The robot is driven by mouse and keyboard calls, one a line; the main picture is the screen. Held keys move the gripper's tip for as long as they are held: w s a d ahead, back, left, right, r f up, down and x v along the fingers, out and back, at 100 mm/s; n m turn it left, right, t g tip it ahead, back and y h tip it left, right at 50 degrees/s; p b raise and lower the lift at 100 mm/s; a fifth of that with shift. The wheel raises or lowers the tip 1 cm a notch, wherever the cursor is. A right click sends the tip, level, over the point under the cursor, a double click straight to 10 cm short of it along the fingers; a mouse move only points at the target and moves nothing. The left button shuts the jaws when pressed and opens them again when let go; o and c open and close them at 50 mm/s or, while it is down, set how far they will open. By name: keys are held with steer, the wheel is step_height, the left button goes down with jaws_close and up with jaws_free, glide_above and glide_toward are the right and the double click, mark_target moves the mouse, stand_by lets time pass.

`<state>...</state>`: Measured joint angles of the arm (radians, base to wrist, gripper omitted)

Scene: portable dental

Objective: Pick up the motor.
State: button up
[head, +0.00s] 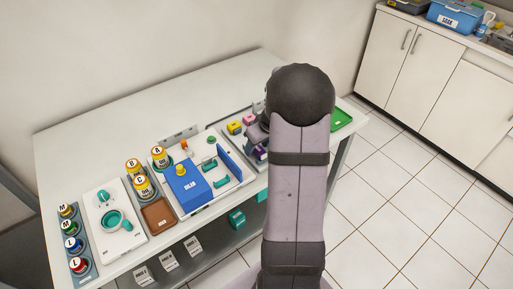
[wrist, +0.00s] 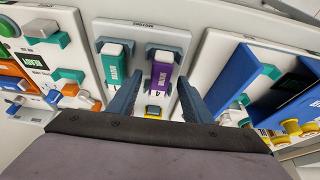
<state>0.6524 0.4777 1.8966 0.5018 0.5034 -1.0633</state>
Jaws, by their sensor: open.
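I cannot tell for sure which thing is the motor, as the small labels are hard to read. In the wrist view, a teal and white labelled block (wrist: 113,68) and a purple and white labelled block (wrist: 162,72) sit in grey holders on a white panel. My gripper (wrist: 160,92) is open, its two dark fingers pointing toward these blocks. The purple block lies ahead of the gap, the teal one toward the left finger. Nothing shows held. A yellow piece (wrist: 153,112) shows between the fingers.
In the head view, a blue box (head: 187,190), yellow-topped jars (head: 143,186) and a brown tray (head: 158,216) stand left on the white table (head: 90,140). A green tray (head: 341,119) lies right of my arm. An upright blue panel (wrist: 232,80) stands close right of my gripper.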

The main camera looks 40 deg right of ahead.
jaws_close()
